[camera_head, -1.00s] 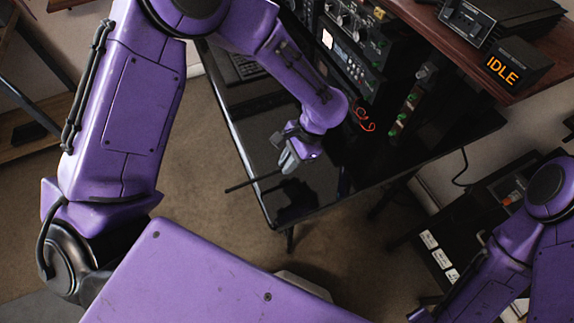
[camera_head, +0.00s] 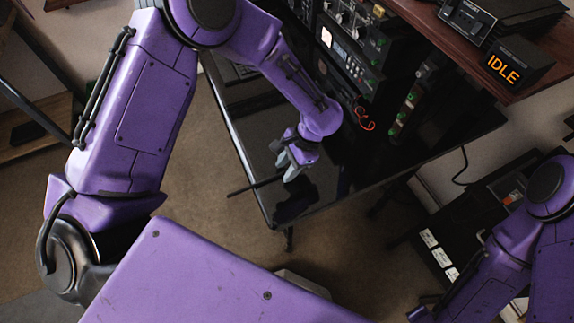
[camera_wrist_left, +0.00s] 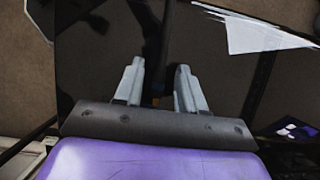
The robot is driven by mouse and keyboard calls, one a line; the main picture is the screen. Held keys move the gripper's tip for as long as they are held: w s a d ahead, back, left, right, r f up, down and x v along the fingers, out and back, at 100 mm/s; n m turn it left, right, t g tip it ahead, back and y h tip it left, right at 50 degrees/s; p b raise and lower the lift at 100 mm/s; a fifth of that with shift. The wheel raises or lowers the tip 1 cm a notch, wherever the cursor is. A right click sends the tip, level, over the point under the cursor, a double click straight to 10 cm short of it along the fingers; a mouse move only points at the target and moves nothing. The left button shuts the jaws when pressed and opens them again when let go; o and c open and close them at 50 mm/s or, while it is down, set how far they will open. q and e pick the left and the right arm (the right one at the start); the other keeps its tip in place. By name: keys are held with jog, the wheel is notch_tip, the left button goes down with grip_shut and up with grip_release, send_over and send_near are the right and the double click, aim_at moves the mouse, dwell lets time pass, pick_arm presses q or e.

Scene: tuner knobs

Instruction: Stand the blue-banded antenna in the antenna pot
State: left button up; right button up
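A thin dark rod (camera_head: 252,187), which looks like the antenna, sticks out past the left edge of the black table. Its right end meets my left gripper (camera_head: 287,167). The fingers show apart in the left wrist view (camera_wrist_left: 159,85), with a dark rod (camera_wrist_left: 161,40) running between them; a small brownish patch shows at its near end. There seems to be a gap on each side of the rod. I cannot make out a blue band. I cannot identify the antenna pot. My right arm is at the lower right; its gripper is not visible.
The glossy black table (camera_head: 262,206) has bare room at its near corner. Radio equipment (camera_head: 350,50) stands at the back, with a red cable (camera_head: 364,118) in front. A display reading IDLE (camera_head: 502,69) sits on a wooden shelf. A black labelled unit (camera_head: 432,240) stands at the right.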

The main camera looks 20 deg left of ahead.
pick_arm(q)
jog(key=v, duration=1.2)
jog(key=shift+f, duration=0.1)
